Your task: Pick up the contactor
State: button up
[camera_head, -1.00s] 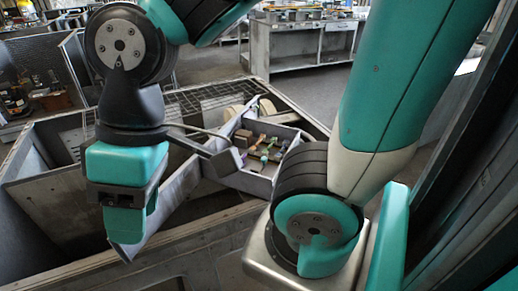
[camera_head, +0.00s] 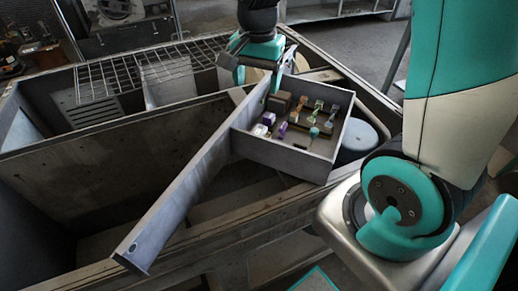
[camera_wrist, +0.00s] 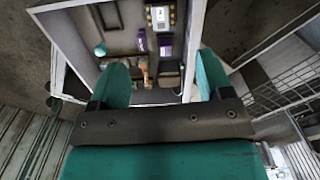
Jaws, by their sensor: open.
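Several small parts lie in an open grey box (camera_head: 283,158), and I cannot tell for sure which is the contactor. White-and-purple blocks (camera_head: 262,130) and a purple block (camera_head: 282,130) sit on the left side of the box floor. A brown block (camera_head: 280,102) is near its back left corner. My gripper (camera_head: 258,78) points down at the box's back left edge, its fingers apart and empty. Both fingers (camera_wrist: 160,75) show in the wrist view, over the box's edge.
The box walls stand around the parts, with a long grey plate (camera_head: 190,200) running from the box to the front left. A teal round knob (camera_head: 314,132) stands among the parts. A wire grid (camera_head: 150,68) covers the back of the large metal housing (camera_head: 100,165).

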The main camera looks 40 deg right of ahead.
aim_at(259, 130)
jog(key=shift+m, duration=0.6)
jog(key=f, duration=0.4)
jog(key=d+f, duration=0.1)
jog(key=f, duration=0.7)
jog(key=shift+w+d+f, duration=0.15)
jog(key=shift+w+f, duration=0.15)
jog(key=shift+w+f+p, duration=0.15)
jog(key=shift+f+p, duration=0.2)
jog(key=shift+f, duration=1.1)
jog(key=shift+w+f+p, duration=0.1)
jog(key=shift+f+p, duration=0.2)
jog(key=shift+f, duration=1.15)
jog(key=c, duration=0.6)
